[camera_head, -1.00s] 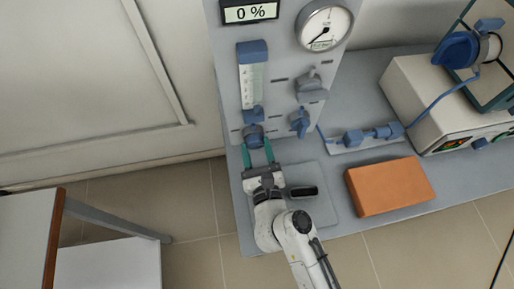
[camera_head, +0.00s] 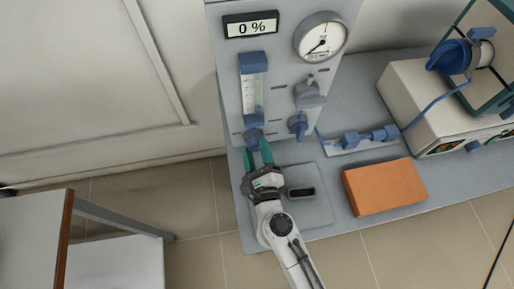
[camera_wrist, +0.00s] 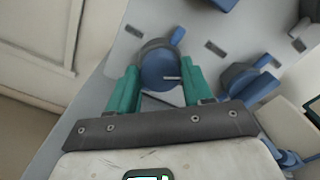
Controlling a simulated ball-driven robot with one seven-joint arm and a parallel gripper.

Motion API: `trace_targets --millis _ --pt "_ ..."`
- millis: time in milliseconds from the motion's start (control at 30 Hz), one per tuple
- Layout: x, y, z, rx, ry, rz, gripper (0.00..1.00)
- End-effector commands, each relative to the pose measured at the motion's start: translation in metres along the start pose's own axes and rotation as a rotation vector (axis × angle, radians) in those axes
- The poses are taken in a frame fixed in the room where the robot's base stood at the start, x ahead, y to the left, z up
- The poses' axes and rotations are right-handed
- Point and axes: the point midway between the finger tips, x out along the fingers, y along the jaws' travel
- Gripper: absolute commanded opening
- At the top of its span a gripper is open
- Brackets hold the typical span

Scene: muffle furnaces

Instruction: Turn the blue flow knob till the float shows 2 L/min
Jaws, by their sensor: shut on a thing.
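The blue flow knob (camera_head: 253,136) sits at the foot of the flow meter (camera_head: 254,92), a clear scaled tube with blue end blocks on the grey panel. I cannot make out the float or its reading. My gripper (camera_head: 258,153) reaches the knob from below with its green fingers. In the wrist view the knob (camera_wrist: 159,68) is between the fingertips (camera_wrist: 158,82), and my gripper is shut on it. A white mark on the knob's face points right.
Right of the flow meter are a second blue knob (camera_head: 298,125), a grey valve (camera_head: 308,94) and a round gauge (camera_head: 321,37). A display (camera_head: 251,25) reads 0 %. An orange brick (camera_head: 385,186) lies on the bench, with a white furnace (camera_head: 420,100) behind.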

Motion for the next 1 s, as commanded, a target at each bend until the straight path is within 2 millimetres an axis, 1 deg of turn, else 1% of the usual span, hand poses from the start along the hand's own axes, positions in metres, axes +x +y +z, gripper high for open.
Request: trace_targets --millis 200,500,700,1000 --pt "0.0 -0.0004 0.0016 -0.202 0.001 0.001 0.2" --pt "-0.0004 0.0013 0.0007 -0.428 0.0 0.002 0.2" --pt "-0.0003 0.0021 -0.0001 -0.525 0.0 0.002 0.2" --pt "-0.0004 0.003 -0.001 -0.584 0.0 0.002 0.2"
